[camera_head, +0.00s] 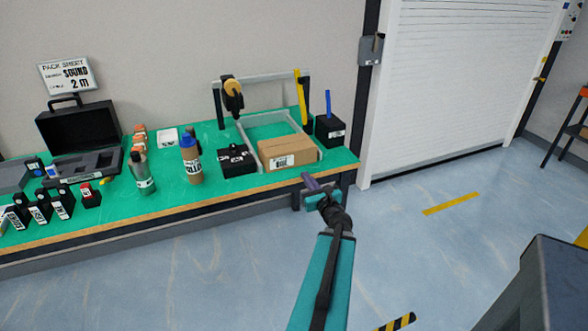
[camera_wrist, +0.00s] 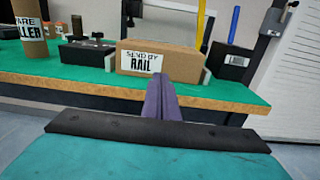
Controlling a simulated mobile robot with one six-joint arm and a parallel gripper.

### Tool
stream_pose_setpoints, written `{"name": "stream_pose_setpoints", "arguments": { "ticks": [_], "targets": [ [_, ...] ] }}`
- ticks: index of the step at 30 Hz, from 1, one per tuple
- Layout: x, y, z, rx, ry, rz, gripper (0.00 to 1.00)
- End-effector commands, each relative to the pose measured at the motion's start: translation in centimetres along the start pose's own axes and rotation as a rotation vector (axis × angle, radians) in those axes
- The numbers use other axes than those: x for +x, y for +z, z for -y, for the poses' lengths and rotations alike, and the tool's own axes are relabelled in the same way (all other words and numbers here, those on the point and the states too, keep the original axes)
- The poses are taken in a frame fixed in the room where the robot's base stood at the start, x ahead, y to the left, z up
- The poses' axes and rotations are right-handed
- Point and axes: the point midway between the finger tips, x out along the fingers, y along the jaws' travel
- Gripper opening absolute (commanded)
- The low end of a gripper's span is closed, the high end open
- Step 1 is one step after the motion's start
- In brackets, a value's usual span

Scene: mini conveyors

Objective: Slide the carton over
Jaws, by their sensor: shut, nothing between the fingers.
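The brown carton (camera_head: 286,151) sits at the front of a grey tray-like frame (camera_head: 321,155) on the green bench, toward its right end. In the wrist view the carton (camera_wrist: 185,60) shows a white label reading "SEND BY RAIL". My gripper (camera_head: 308,181) is in front of the bench's front edge, below and to the right of the carton, apart from it in the head view. In the wrist view my gripper's purple fingers (camera_wrist: 160,84) are together, empty, and point toward the carton's lower front. Whether they touch it cannot be told there.
A black box (camera_head: 236,160) stands left of the carton, and a black holder (camera_head: 329,131) with a blue item stands right. A tape dispenser (camera_head: 232,94) hangs behind. Bottles (camera_head: 192,160) and an open black case (camera_head: 82,133) are farther left.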

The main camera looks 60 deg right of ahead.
Motion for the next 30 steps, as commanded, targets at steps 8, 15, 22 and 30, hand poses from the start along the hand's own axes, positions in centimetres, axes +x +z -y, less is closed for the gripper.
{"name": "stream_pose_setpoints", "arguments": {
  "ticks": [8,15,22,30],
  "targets": [
    [0.5,-0.3,0.0,0.001,0.002,0.0,0.0],
    [0.8,-0.3,0.0,0.0,0.002,0.0,0.0],
    [1.1,-0.3,0.0,0.0,0.003,0.0,0.0],
    [1.5,-0.3,0.0,0.0,0.0,0.001,0.0]
  ]
}}
